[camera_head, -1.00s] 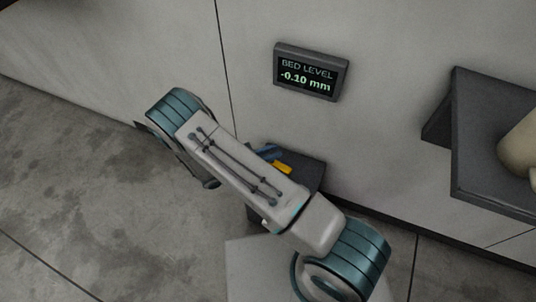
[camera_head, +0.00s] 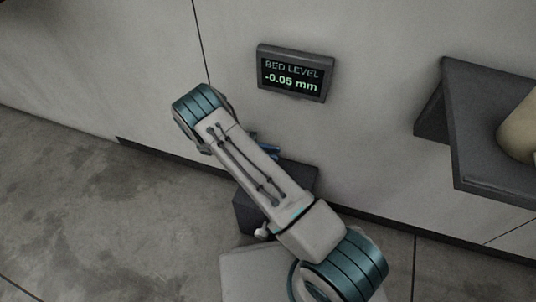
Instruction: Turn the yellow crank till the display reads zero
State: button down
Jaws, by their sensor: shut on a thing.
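The display (camera_head: 293,75) on the pale wall reads "BED LEVEL -0.05 mm" in green. The dark box (camera_head: 300,180) stands below it against the wall, partly behind my arm. The yellow crank is hidden behind my arm now. Only a small blue part of my gripper (camera_head: 268,149) shows past the arm's right edge, just above the box. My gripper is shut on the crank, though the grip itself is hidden.
A dark shelf (camera_head: 490,125) juts from the wall at the right, with a cream rounded object (camera_head: 522,130) on it. Bare concrete floor (camera_head: 90,215) lies open at the left.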

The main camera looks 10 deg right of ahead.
jog(key=shift+d+g, duration=0.1)
jog(key=shift+g, duration=0.2)
jog(key=c, duration=1.4)
grip_release()
jog(key=shift+p+v, duration=0.6)
jog(key=shift+v, duration=5.45)
jog(key=shift+r, duration=0.1)
